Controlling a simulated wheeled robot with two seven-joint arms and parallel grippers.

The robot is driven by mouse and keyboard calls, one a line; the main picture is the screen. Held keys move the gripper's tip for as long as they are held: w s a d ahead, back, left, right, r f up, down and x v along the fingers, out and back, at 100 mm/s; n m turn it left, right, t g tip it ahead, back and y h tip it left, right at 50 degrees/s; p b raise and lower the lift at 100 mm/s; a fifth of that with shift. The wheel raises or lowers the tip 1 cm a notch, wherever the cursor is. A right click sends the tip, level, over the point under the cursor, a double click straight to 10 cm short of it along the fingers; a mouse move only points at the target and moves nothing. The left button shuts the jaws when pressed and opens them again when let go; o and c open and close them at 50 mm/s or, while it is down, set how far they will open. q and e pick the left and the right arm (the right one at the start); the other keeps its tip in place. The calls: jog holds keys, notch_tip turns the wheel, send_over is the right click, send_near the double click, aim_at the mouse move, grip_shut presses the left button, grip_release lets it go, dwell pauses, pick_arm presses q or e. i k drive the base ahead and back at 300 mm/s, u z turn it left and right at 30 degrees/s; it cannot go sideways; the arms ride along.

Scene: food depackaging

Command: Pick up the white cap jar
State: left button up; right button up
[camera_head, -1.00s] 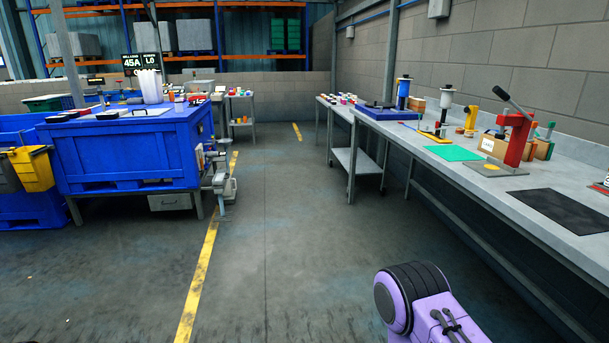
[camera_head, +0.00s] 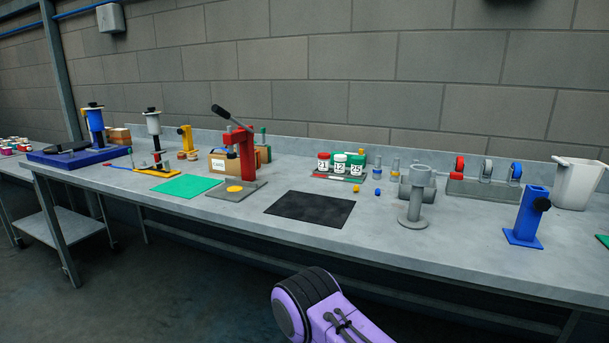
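The white cap jar (camera_head: 340,164) stands upright on the grey workbench (camera_head: 400,236), towards the back. It is a small jar with a white lid and a label that seems to read 12. It sits between a red-capped jar (camera_head: 323,162) labelled 21 and a green-capped jar (camera_head: 357,165) labelled 26, all on a low tray (camera_head: 329,175). A purple arm part of mine with a black ring shows at the bottom, in front of the bench and well short of the jars. Neither of my grippers is in view.
A black mat (camera_head: 310,209) lies in front of the jars. A red lever press (camera_head: 240,155) and a green mat (camera_head: 188,187) are to the left. A grey stand (camera_head: 414,200), blue stand (camera_head: 527,218) and white bin (camera_head: 577,184) are to the right. Open floor lies at lower left.

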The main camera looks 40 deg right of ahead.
aim_at(340, 166)
jog(key=z, duration=0.9)
jog(key=i, duration=0.9)
jog(key=z, duration=0.7)
